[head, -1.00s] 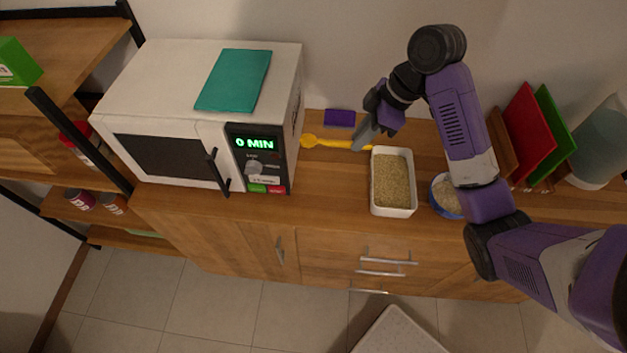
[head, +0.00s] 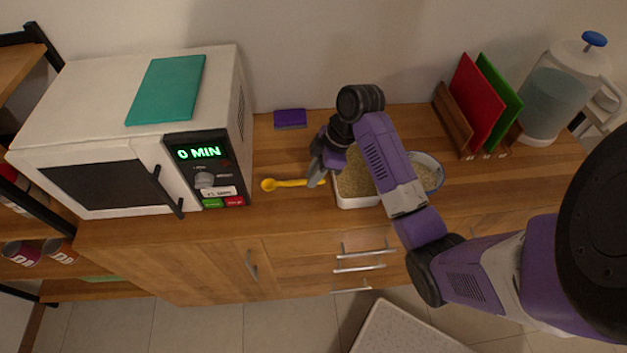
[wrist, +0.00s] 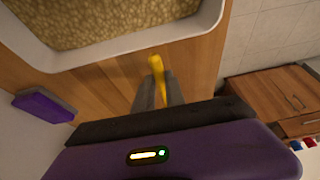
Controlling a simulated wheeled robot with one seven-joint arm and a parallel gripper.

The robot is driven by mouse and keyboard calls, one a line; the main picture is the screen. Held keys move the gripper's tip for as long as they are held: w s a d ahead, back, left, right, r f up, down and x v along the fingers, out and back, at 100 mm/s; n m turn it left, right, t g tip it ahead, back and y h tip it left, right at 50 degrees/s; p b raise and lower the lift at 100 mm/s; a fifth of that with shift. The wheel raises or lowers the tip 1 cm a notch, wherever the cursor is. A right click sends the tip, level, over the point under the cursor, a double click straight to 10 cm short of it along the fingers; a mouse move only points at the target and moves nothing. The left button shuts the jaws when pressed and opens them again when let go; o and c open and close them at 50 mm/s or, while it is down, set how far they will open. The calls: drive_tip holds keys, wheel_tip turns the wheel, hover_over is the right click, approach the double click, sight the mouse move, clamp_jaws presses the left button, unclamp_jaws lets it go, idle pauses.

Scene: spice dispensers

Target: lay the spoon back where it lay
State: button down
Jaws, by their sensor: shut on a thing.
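The yellow spoon (head: 284,184) is between the microwave and the white tray in the head view, with its bowl end pointing left. My gripper (head: 317,180) is shut on the spoon's handle, just left of the tray. In the wrist view the handle (wrist: 156,64) sticks out between the fingertips of my gripper (wrist: 158,88), over the wooden counter. The spoon's bowl does not show in the wrist view. I cannot tell whether the spoon touches the counter.
The white tray (head: 357,203) of grain is right beside my gripper, with a bowl (head: 427,172) of grain to its right. A purple sponge (head: 290,118) lies near the wall. The microwave (head: 120,130) stands left. Counter (head: 270,220) in front of the spoon is clear.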

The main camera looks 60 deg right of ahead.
drive_tip(key=shift+f, duration=1.45)
drive_tip(key=shift+f, duration=0.1)
drive_tip(key=c, duration=1.4)
unclamp_jaws()
